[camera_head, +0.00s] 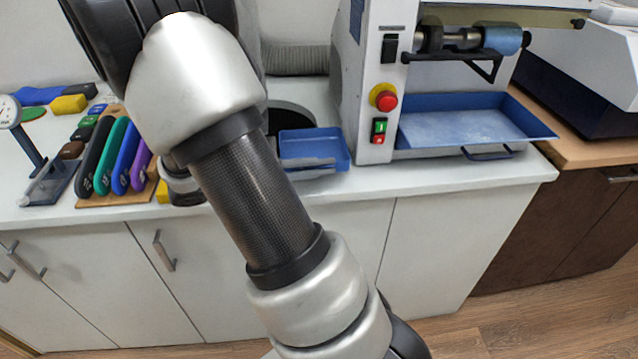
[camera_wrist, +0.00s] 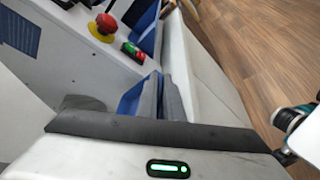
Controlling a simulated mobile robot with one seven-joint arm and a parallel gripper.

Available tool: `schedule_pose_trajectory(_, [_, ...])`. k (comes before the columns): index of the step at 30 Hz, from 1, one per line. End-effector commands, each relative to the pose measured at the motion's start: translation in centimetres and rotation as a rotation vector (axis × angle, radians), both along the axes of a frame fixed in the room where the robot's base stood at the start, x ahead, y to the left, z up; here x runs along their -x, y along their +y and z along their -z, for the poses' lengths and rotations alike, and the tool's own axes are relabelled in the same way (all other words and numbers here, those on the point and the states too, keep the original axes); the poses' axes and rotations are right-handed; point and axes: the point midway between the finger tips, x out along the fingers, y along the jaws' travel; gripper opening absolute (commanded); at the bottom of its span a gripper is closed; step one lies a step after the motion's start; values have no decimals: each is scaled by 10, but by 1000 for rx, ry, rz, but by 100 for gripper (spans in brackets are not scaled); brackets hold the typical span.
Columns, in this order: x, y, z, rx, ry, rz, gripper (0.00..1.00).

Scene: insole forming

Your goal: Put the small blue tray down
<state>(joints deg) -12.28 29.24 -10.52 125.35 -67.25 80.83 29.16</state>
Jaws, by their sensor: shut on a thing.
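The small blue tray (camera_head: 316,146) is at the front of the white worktop, just left of the grinding machine. It looks level and empty in the part that shows. In the head view my arm hides most of my gripper, and grey finger parts show along the tray's near edge. In the wrist view my gripper (camera_wrist: 162,92) is shut on the tray, with a strip of its blue wall (camera_wrist: 130,101) beside the grey fingers. I cannot tell whether the tray's underside touches the worktop.
The white machine (camera_head: 377,75) with a red stop button stands right of the tray, with a larger blue tray (camera_head: 470,122) under its roller. A dark round opening (camera_head: 290,112) lies behind. Coloured insoles (camera_head: 120,158) on a board and a gauge (camera_head: 10,112) are at left.

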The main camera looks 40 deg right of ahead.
Motion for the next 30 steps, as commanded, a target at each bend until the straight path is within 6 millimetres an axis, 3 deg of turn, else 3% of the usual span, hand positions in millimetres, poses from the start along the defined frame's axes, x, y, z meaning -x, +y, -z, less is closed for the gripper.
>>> schedule_pose_trajectory(9, [0,0,37,1,1,0,0])
schedule_pose_trajectory(20, [0,0,41,1,-1,0,0])
schedule_pose_trajectory(24, [0,0,41,-1,0,-1,25])
schedule_pose_trajectory(30, [0,0,41,-1,0,-1,26])
